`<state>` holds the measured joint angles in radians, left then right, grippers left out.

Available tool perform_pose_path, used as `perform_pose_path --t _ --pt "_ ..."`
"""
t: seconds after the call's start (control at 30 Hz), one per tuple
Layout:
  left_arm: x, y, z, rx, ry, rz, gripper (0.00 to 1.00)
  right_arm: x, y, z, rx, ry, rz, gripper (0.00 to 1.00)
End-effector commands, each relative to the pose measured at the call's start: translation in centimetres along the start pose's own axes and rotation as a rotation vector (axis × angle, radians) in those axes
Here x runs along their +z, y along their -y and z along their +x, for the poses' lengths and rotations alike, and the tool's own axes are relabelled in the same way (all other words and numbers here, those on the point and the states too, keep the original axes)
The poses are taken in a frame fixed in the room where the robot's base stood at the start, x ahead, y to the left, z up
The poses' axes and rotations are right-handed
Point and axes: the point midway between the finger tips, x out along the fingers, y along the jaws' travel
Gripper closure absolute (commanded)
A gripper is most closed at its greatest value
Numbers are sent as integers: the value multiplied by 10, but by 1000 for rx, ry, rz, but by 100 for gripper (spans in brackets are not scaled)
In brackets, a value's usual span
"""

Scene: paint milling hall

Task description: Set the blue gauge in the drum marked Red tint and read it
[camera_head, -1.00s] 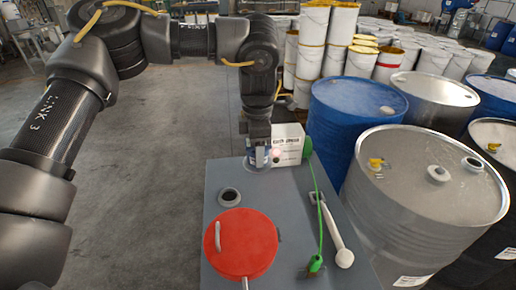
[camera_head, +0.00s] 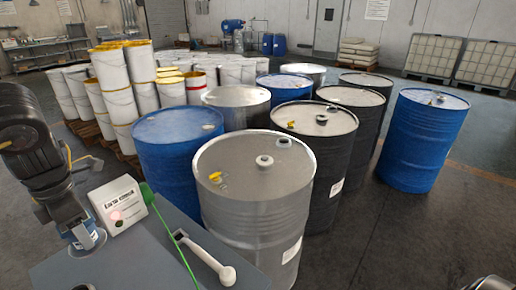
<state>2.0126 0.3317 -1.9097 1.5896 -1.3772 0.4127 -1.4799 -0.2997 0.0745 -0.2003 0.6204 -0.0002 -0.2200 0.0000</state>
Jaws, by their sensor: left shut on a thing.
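My left gripper (camera_head: 84,238) is at the lower left, low over the grey cart top (camera_head: 130,262), shut on a small bluish thing. The jaws mostly hide that thing, and I cannot tell whether it is the blue gauge. Several drums stand to the right of the cart: a blue one (camera_head: 178,155), a bare steel one (camera_head: 255,190) nearest, a black one (camera_head: 318,165) and another blue one (camera_head: 425,140) apart at the right. I cannot read any label naming Red tint.
A white box with printed text (camera_head: 122,205) stands on the cart just right of my left gripper. A green cord (camera_head: 180,245) and a white-handled tool (camera_head: 208,258) lie there too. Stacked white pails (camera_head: 115,90) stand behind. Open floor (camera_head: 400,235) lies at the right.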

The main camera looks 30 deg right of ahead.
Motion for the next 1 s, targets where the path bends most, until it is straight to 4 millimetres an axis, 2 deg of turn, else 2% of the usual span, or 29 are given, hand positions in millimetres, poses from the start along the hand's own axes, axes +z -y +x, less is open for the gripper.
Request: perform_pose_path --t 0.17,0.27,0.5,0.7,0.83,1.0 --pt "-12 14 7 -10 -7 206 80 0 -1 0 1 0 -1 64" --pt "-26 29 14 -17 -10 453 80 0 -2 0 2 0 -2 64" --pt "-67 75 30 -25 -6 1184 80 1 -5 0 6 1 -3 64" --pt "-97 104 39 -14 0 1677 80 2 -6 0 7 2 -3 64" --pt "-109 115 42 -4 1 1877 80 2 -6 0 7 2 -3 64" --pt "-116 121 44 1 1 1995 80 2 -6 0 7 2 -3 64"
